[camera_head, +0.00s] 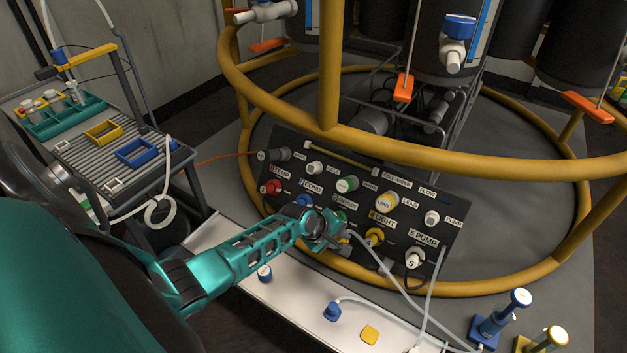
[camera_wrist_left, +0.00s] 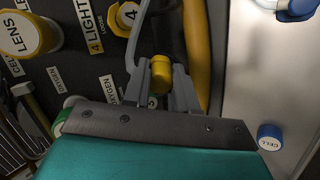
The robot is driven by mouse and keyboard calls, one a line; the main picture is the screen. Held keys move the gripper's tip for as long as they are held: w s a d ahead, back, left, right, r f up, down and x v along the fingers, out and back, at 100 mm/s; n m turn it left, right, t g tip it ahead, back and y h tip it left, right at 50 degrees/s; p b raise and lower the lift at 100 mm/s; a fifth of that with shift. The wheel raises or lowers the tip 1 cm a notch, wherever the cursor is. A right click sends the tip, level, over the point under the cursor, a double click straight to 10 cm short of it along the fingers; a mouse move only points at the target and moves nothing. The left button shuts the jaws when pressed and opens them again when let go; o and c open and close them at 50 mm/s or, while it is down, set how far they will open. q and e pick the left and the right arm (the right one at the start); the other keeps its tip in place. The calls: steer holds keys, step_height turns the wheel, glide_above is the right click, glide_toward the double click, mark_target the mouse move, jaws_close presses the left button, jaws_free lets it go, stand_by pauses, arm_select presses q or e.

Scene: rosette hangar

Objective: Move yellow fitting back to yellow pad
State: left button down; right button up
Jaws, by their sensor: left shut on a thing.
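My left gripper (camera_head: 342,238) is in front of the black panel, near the yellow 4 LIGHT port (camera_head: 375,236). In the left wrist view, its grey fingers (camera_wrist_left: 160,85) are shut on the yellow fitting (camera_wrist_left: 159,78), held apart from the bench. A pale hose passes beside the fingers; I cannot tell where it joins the fitting. The 4 LIGHT port (camera_wrist_left: 127,15) lies further up in that view. The yellow pad (camera_head: 369,334) is a small yellow square on the white bench, below and right of the gripper, with nothing on it. My right gripper is not in view.
Blue (camera_head: 500,318) and yellow (camera_head: 548,341) stands are at lower right. A yellow ring rail (camera_head: 440,290) runs under the panel (camera_head: 300,180). Loose hoses cross the bench.

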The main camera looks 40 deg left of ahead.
arm_select(q)
steer(key=s+d+f+m+g+y, duration=0.1)
steer(key=s+d+f+m+g, duration=0.3)
steer(key=d, duration=0.5)
steer(key=s+d+f+m+g+y, duration=0.1)
steer(key=s+d+m+g, duration=0.3)
steer(key=d, duration=0.5)
steer(key=shift+t, duration=0.5)
steer(key=shift+s+d+f, duration=0.1)
steer(key=shift+s+f, duration=0.1)
steer(key=shift+f, duration=0.65)
steer(key=shift+s+a+f, duration=0.1)
steer(key=shift+s+f, duration=0.15)
steer(key=shift+f, duration=0.55)
steer(key=shift+s+d+f, duration=0.1)
steer(key=shift+s+f, duration=0.1)
steer(key=shift+f, duration=1.1)
steer(key=shift+f+b, duration=0.3)
steer(key=shift+f, duration=0.05)
steer(key=c, duration=0.8)
jaws_free()
